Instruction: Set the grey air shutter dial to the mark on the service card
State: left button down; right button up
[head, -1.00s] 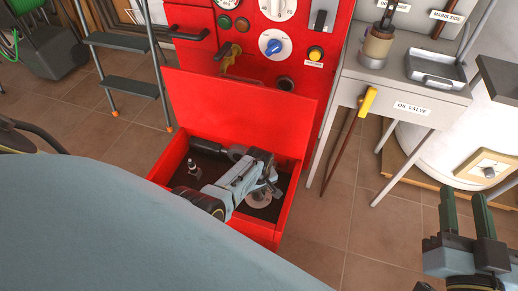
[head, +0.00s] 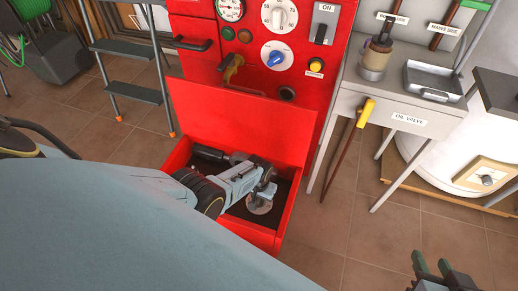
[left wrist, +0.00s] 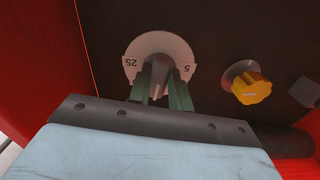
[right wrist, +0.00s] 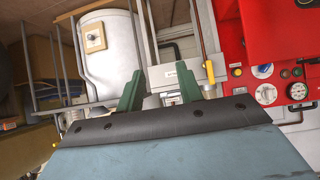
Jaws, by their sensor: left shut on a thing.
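The grey air shutter dial (left wrist: 157,72) stands on a round white scale plate with the numbers 25 and 5, upside down in the left wrist view. My left gripper (left wrist: 158,82) is shut on this dial, one green finger on each side. In the head view my left gripper (head: 266,188) reaches down into the open red compartment, and part of the white scale plate (head: 259,207) shows below it. My right gripper (head: 433,266) is open and empty at the lower right; its parted fingers also show in the right wrist view (right wrist: 158,90). I cannot make out a service card.
A yellow knob (left wrist: 251,88) sits beside the dial in the compartment. The red compartment walls (head: 283,222) stand close around my left gripper. Above is the red panel with a blue knob (head: 275,58). A grey bench (head: 400,100) with a yellow-handled oil valve (head: 366,112) stands to the right.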

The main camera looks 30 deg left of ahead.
pick_arm(q)
jog(key=m, duration=0.3)
jog(key=shift+s+a+m, duration=0.1)
jog(key=shift+a+m, duration=0.05)
jog(key=shift+m, duration=0.25)
jog(key=m, duration=0.4)
jog(key=shift+a+m, duration=0.1)
jog(key=shift+m, duration=0.2)
pick_arm(e)
jog(key=shift+s+d+f+g, duration=0.25)
jog(key=shift+s+f+g, duration=0.15)
jog(key=shift+f, duration=0.05)
pick_arm(q)
jog(key=c, duration=1.3)
grip_release()
